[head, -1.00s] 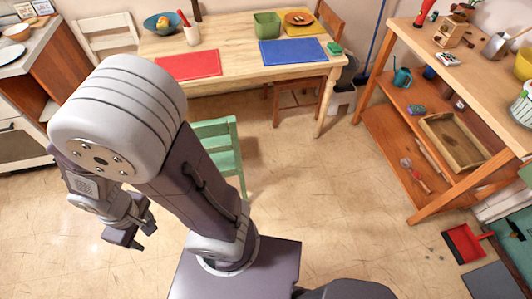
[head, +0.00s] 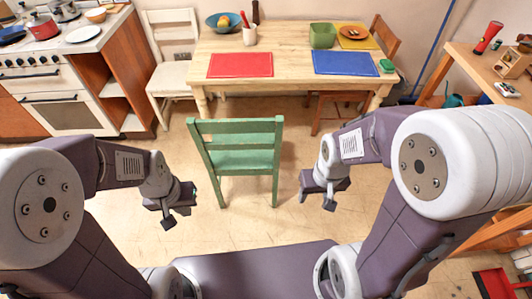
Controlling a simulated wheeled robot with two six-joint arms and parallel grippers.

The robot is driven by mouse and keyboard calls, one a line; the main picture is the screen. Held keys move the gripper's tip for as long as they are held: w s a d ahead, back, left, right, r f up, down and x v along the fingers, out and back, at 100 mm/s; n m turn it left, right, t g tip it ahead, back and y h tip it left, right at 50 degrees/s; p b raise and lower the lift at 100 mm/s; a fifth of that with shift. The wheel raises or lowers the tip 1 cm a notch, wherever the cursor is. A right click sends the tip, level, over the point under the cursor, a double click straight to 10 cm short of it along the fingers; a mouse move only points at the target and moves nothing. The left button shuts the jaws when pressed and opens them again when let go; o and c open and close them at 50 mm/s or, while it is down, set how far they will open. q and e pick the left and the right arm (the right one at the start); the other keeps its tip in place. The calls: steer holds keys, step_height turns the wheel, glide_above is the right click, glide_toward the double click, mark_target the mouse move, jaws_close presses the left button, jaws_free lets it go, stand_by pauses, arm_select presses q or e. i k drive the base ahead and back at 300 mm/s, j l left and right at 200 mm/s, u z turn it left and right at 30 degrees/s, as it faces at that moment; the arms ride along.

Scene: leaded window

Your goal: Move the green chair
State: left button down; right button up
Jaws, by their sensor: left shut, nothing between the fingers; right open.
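The green chair (head: 240,162) stands upright on the floor in the middle of the head view, its slatted back toward me, in front of the wooden table (head: 290,46). My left gripper (head: 170,216) is shut and empty to the left of the chair, apart from it. My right gripper (head: 314,201) is open and empty to the right of the chair, also apart from it. The chair's front legs are mostly hidden behind its seat and back.
A white chair (head: 172,56) stands left of the table and a brown chair (head: 384,40) at its right end. A stove (head: 50,95) and cabinet are at the left, a wooden workbench (head: 470,60) at the right. A red dustpan (head: 494,283) lies at lower right. Floor beside the green chair is clear.

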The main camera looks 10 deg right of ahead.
mark_target(238, 146)
steer(key=j+z, duration=0.75)
steer(key=z, duration=0.15)
steer(key=k+j+z, duration=0.15)
steer(key=j+z, duration=0.15)
steer(key=z, duration=0.2)
steer(key=k+j+z, duration=0.15)
steer(key=j+z, duration=0.15)
steer(key=z, duration=0.15)
